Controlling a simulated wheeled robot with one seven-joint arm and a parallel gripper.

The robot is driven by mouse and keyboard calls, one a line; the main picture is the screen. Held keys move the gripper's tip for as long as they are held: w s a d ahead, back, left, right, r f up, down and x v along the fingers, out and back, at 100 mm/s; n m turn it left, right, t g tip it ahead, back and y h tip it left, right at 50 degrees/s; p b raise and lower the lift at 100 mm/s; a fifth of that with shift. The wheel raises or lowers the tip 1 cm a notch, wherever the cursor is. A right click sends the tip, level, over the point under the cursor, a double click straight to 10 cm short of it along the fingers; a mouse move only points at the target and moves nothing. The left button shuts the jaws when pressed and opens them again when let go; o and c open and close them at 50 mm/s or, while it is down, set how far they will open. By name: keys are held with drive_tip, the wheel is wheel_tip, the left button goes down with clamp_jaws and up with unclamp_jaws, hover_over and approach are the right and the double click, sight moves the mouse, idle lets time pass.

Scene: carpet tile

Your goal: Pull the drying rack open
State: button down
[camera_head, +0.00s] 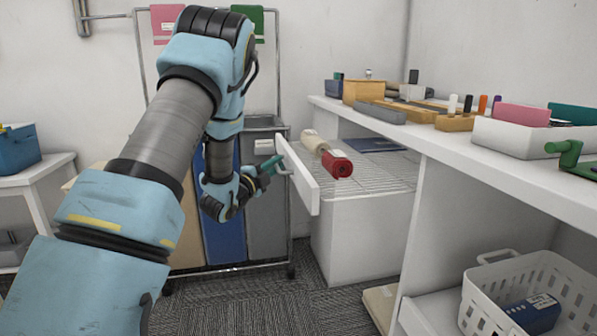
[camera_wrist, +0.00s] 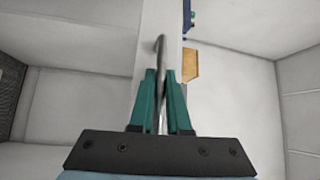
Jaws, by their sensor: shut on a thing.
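The drying rack (camera_head: 372,178) is a wire shelf behind a white front panel (camera_head: 299,178), under the right-hand counter. It stands partly out from the white cabinet. A red roll (camera_head: 337,164) and a cream roll (camera_head: 315,142) lie on its wires. My gripper (camera_head: 276,163) is at the outer face of the front panel. In the wrist view its green fingers (camera_wrist: 162,98) are shut on a thin grey bar handle (camera_wrist: 161,48) on the white panel. The far end of the rack is hidden under the counter.
The white counter (camera_head: 480,172) on the right holds wooden blocks, trays and small tools. A white basket (camera_head: 520,295) sits low at the right. Tall bins on a wheeled frame (camera_head: 268,215) stand close behind my gripper. Carpet (camera_head: 260,300) is clear in front of the cabinet.

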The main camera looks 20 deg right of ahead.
drive_tip(key=shift+w+a+f+b, duration=0.1)
drive_tip(key=shift+a+b, duration=0.1)
drive_tip(key=shift+a, duration=0.7)
drive_tip(key=shift+w+a+r+b, duration=0.1)
drive_tip(key=shift+a+b, duration=0.15)
drive_tip(key=shift+a, duration=0.6)
drive_tip(key=shift+w+a+f+b, duration=0.1)
drive_tip(key=shift+a+b, duration=0.1)
drive_tip(key=shift+a, duration=0.7)
drive_tip(key=c, duration=0.9)
unclamp_jaws()
drive_tip(key=shift+a, duration=0.1)
drive_tip(key=v, duration=1)
drive_tip(key=shift+s+a, duration=0.2)
drive_tip(key=shift+a, duration=0.05)
